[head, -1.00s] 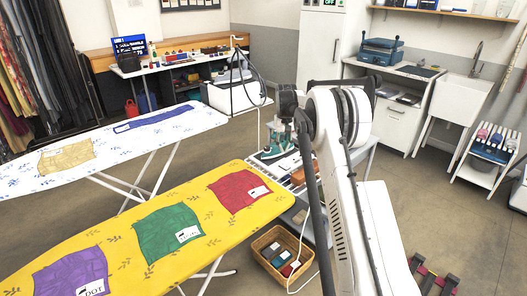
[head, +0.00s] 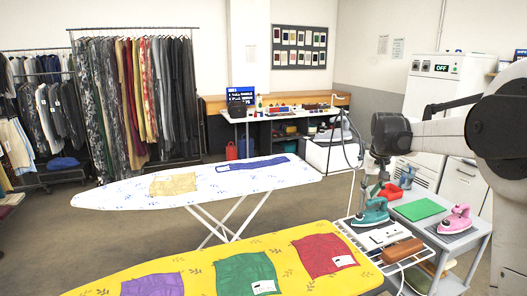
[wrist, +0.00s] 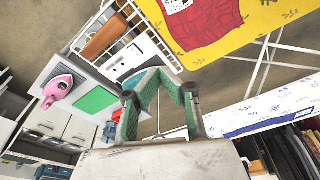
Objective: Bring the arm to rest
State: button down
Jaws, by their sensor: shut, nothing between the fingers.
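My gripper (head: 377,184) hangs at the end of my arm on the right of the head view, above the ironing station. In the wrist view my gripper (wrist: 160,82) shows its green fingers, shut with nothing held. In the head view, a teal iron (head: 371,214) sits below the gripper on a metal rack beside the yellow board; the gap between them is hard to judge.
A yellow ironing board (head: 205,257) with purple, green and red cloths fills the front. A white board (head: 130,191) lies behind it. A grey trolley (head: 440,236) holds a pink iron (head: 455,218) and a green mat (head: 419,207).

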jog(key=s+a+r+t, duration=0.1)
jog(key=s+a+r, duration=0.3)
jog(key=s, duration=0.6)
jog(key=s+a+r+t, duration=0.1)
jog(key=s+a+r, duration=0.3)
jog(key=s, duration=0.6)
jog(key=s+a+f+t, duration=0.1)
jog(key=s+a+f, duration=0.1)
jog(key=s, duration=0.4)
jog(key=s+a+f+n+t, duration=0.1)
jog(key=s+a+f, duration=0.1)
jog(key=s+f, duration=0.2)
jog(key=s+a+f+t, duration=0.1)
jog(key=s+a+f, duration=0.1)
jog(key=s, duration=0.7)
jog(key=shift+s+a+f, duration=0.2)
jog(key=shift+a+f, duration=0.1)
jog(key=shift+f, duration=0.25)
